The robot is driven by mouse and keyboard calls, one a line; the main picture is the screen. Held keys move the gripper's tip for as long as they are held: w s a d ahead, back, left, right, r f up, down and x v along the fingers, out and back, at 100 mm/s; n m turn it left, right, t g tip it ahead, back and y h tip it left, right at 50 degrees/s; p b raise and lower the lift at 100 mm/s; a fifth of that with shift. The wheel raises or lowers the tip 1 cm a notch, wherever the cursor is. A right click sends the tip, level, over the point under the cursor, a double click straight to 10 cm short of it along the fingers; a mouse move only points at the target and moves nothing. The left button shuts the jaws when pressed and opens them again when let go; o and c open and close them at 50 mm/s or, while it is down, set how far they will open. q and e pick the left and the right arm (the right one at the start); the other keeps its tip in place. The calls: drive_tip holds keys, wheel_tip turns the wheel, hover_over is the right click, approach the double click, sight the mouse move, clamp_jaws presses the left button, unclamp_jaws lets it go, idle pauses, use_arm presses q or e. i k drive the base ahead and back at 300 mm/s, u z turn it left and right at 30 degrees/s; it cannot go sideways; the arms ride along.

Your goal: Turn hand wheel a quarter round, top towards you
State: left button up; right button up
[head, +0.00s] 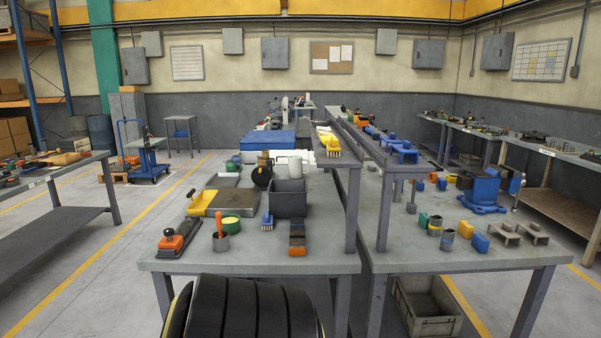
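No hand wheel can be made out with certainty. A small pale upright machine (285,108) stands far back on the long bench, too small to tell whether it is the press or carries a wheel. A black round thing (262,174) stands upright mid-bench, beside a grey bin; I cannot tell what it is. A blue vise-like device (484,191) sits on the right bench. Neither of my grippers is in view.
The near bench (310,262) holds a grey bin (289,198), an orange-black tool (178,239), a yellow-handled tool (201,203) and cups. A raised shelf (347,150) divides it from the right bench (455,262). Open floor (75,285) lies left.

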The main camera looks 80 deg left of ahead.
sight(261, 175)
drive_tip(key=u, duration=3.65)
drive_tip(key=i, duration=0.15)
